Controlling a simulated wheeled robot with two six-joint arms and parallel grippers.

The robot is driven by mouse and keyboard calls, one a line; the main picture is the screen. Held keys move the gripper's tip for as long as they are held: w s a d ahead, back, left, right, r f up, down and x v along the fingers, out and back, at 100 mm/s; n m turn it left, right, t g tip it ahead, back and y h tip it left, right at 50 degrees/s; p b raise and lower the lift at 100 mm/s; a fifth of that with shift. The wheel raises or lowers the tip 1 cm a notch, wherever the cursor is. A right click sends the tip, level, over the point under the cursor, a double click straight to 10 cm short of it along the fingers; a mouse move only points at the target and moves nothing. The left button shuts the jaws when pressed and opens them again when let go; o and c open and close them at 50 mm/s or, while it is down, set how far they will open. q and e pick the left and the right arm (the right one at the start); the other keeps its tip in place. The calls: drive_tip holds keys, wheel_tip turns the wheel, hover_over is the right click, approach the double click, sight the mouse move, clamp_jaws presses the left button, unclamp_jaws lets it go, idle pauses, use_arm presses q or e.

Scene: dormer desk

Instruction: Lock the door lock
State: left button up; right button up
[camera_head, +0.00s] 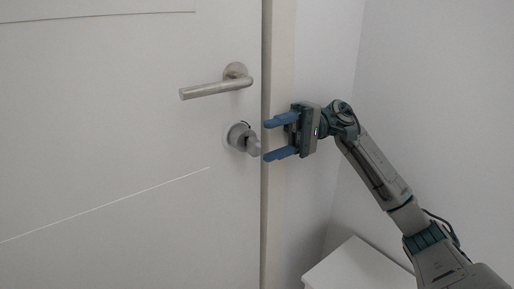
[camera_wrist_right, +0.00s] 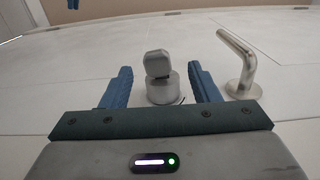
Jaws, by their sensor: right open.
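The door lock (camera_head: 240,137) is a grey round base with a thumb-turn knob, set on the white door (camera_head: 110,120) below the handle. In the head view its knob points to the lower right. My right gripper (camera_head: 268,138) is open, with its blue fingertips close to the right of the knob, one higher and one lower. In the right wrist view the lock knob (camera_wrist_right: 158,65) stands ahead between the two blue fingers (camera_wrist_right: 160,75). Whether the fingers reach around the knob is hard to tell; no grip on it shows.
A metal lever handle (camera_head: 218,87) sits just above the lock and also shows at the right in the right wrist view (camera_wrist_right: 240,62). The door frame (camera_head: 280,220) runs just right of the lock. A white cabinet top (camera_head: 358,268) stands at the lower right.

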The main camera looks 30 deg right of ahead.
drive_tip(key=d, duration=0.4)
drive_tip(key=shift+w, duration=0.15)
idle(0.4)
